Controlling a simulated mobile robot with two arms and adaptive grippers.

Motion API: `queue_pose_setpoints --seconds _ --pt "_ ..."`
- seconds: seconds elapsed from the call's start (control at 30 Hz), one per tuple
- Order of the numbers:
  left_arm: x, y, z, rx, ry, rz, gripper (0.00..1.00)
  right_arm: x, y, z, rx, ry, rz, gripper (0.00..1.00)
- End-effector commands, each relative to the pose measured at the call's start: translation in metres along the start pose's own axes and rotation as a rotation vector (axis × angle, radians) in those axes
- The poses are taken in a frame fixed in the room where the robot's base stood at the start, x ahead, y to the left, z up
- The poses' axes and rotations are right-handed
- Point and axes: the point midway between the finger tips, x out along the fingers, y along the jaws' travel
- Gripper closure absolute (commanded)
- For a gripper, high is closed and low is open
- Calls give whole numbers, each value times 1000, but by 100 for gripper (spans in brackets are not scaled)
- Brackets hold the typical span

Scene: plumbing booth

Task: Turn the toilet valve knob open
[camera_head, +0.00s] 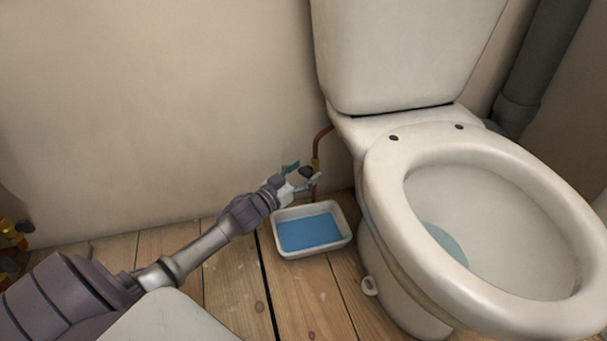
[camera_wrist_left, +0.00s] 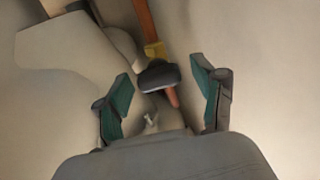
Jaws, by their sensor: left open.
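The toilet valve has a dark knob (camera_head: 306,172) on a copper pipe with a brass fitting, beside the toilet (camera_head: 380,240) near the wall. In the left wrist view the dark oval knob (camera_wrist_left: 158,76) lies between and just beyond my fingertips, with the brass fitting (camera_wrist_left: 155,50) behind it. My left gripper (camera_head: 302,176) reaches in from the left at the knob. It also shows in the left wrist view (camera_wrist_left: 166,90), open, with a teal-padded finger on each side and gaps to the knob. My right gripper is not in view.
A white tray (camera_head: 343,236) with blue water stands on the wooden floor (camera_head: 235,285) below the valve. The wall (camera_head: 150,110) is close behind the pipe. Brass and dark fittings (camera_head: 14,232) show at the far left edge. A grey drain pipe (camera_head: 535,75) stands right of the tank.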

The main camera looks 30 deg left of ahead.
Motion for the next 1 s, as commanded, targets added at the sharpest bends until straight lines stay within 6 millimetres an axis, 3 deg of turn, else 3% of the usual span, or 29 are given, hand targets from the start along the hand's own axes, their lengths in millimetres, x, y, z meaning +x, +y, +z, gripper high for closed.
queue_pose_setpoints --seconds 0.03,0.4,0.67,1.0 --pt "0 0 0 0 0 0 33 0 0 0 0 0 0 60" --pt "0 0 0 0 0 0 92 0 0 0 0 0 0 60" --pt "0 0 -2 -32 -1 0 92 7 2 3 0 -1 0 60" --pt "-1 0 -5 -237 -3 -1 92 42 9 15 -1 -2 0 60"
